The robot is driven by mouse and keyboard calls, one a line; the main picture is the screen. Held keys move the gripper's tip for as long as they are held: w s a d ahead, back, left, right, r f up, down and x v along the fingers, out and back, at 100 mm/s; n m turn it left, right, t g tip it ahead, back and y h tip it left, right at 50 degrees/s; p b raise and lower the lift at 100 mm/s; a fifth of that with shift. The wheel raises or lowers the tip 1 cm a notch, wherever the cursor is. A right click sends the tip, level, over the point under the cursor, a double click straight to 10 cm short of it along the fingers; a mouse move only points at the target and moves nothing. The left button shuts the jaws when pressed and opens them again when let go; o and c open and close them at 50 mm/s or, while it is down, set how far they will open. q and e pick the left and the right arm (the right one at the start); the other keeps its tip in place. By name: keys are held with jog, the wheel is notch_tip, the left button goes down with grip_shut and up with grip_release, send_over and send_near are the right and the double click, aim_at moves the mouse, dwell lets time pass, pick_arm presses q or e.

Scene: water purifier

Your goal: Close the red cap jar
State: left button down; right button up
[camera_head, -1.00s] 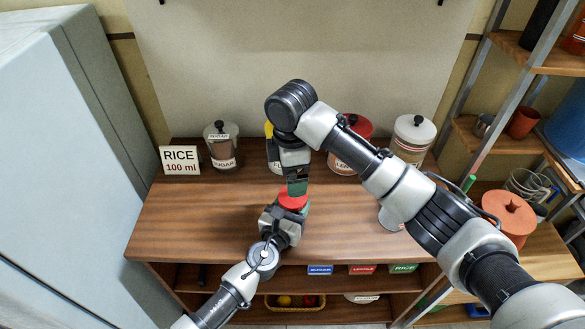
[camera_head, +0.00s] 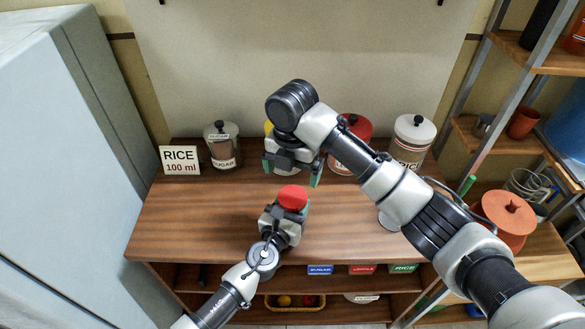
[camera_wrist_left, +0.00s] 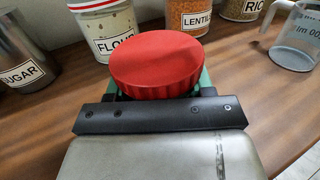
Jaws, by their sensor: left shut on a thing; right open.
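The red cap (camera_head: 292,197) sits on top of the jar at the middle of the wooden counter. In the left wrist view the red cap (camera_wrist_left: 156,64) fills the middle and looks level; the jar body under it is hidden by the gripper. My left gripper (camera_head: 290,208) is shut around the jar just below the cap. My right gripper (camera_head: 292,176) is open and empty, above and behind the cap, with its two fingers spread apart and not touching it.
Along the back of the counter (camera_head: 190,215) stand a sugar jar (camera_head: 221,147), a flour jar (camera_wrist_left: 105,28), a lentil jar (camera_head: 350,150) and a rice jar (camera_head: 412,138). A rice sign (camera_head: 180,160) is at the left. A clear measuring cup (camera_wrist_left: 294,38) is at the right. The counter's left part is clear.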

aim_at(293, 196)
notch_tip(293, 196, down, 8)
jog(key=shift+f, duration=0.1)
dwell(0.4)
jog(key=c, duration=0.9)
jog(key=m, duration=0.3)
jog(key=shift+c, duration=0.2)
jog(key=o, duration=1)
